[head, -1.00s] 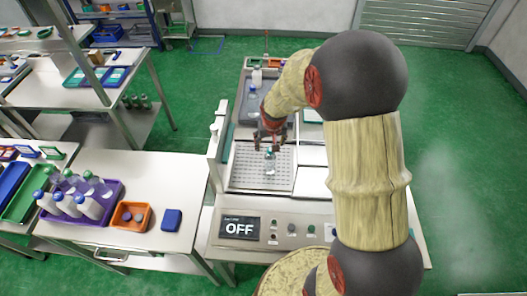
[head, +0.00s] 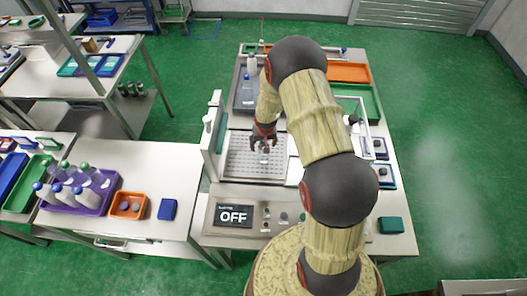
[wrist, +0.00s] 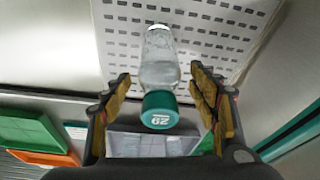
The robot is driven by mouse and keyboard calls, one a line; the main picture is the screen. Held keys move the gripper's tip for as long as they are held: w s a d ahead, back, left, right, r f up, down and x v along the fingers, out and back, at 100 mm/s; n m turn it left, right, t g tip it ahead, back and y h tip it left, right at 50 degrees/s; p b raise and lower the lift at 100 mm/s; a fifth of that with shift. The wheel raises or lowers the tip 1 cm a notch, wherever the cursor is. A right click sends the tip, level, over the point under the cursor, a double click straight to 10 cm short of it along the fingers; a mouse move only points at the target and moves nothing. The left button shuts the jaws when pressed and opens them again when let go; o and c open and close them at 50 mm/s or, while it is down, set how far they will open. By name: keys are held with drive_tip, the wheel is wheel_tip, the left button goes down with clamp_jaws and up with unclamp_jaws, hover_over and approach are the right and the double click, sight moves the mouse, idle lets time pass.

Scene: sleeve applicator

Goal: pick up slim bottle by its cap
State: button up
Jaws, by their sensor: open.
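The slim bottle, clear with a teal cap, stands on the perforated plate (head: 240,163) of the applicator; in the head view it (head: 264,157) shows just below my gripper (head: 264,139). In the wrist view the bottle's clear body (wrist: 159,60) and its teal cap (wrist: 160,109) lie between the two spread fingers of my gripper (wrist: 159,82). The cap faces the camera and carries a white printed mark. A gap shows on each side of the cap, so the fingers do not appear to touch it.
The applicator's panel (head: 234,215) reads OFF. A grey tray (head: 240,104) with other bottles lies behind the plate. An upright white post (head: 211,135) stands left of the plate. On the left table are a purple crate (head: 87,196) of bottles and an orange bin (head: 128,206).

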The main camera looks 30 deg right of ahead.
drive_tip(key=shift+w+d+f, duration=0.1)
drive_tip(key=shift+w+f, duration=0.05)
drive_tip(key=shift+f, duration=0.35)
drive_tip(key=shift+c, duration=0.5)
drive_tip(key=c, duration=1.4)
